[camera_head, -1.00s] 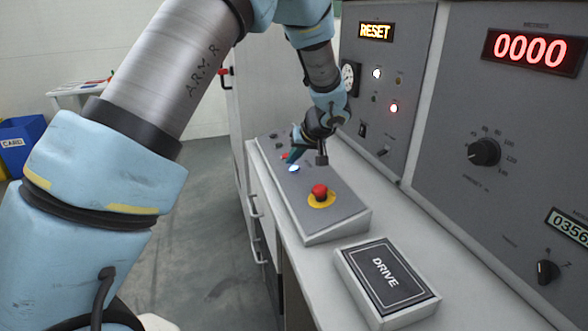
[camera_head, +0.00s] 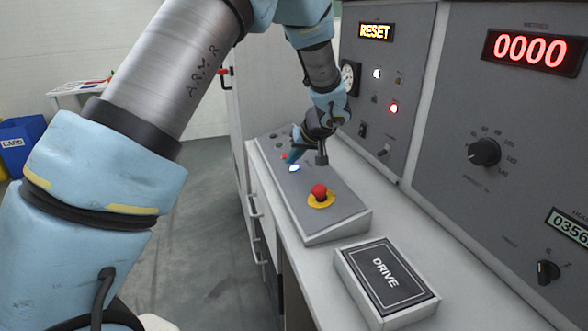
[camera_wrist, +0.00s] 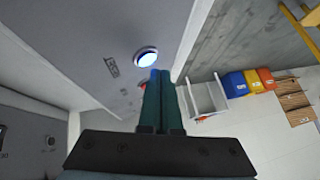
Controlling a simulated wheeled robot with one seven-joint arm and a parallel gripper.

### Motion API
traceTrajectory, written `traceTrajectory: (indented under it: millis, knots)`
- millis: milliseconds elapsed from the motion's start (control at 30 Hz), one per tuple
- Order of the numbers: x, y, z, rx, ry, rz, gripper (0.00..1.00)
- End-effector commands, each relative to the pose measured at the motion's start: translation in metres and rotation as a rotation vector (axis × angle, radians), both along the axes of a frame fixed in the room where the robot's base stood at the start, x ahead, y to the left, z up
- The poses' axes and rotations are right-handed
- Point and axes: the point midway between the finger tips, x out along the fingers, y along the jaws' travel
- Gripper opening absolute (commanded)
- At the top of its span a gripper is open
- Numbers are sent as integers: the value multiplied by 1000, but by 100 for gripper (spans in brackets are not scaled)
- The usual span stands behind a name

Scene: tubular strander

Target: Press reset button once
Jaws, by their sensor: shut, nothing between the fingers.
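A round lit blue-white button (camera_head: 294,168) is on the sloped grey control box; it also shows in the wrist view (camera_wrist: 146,57), with a small label beside it that I cannot read. In the wrist view the shut green fingers with blue tips (camera_wrist: 161,74) end just below the button in the picture. They look apart from it, but the exact gap is unclear.
A red mushroom button (camera_head: 319,191) on a yellow base stands on the same box, nearer the camera. Other small buttons (camera_head: 284,156) sit beyond the lit one. A DRIVE box (camera_head: 387,281) lies in front. Upright panels (camera_head: 465,100) with knobs and displays rise at the right.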

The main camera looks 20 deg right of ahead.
Motion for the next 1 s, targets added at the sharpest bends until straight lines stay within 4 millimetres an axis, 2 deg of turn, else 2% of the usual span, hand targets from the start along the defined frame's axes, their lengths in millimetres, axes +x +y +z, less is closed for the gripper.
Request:
traceTrajectory:
  millis: [1000]
  knots:
    - [0, -2, -8, 0, 0, 0, 0]
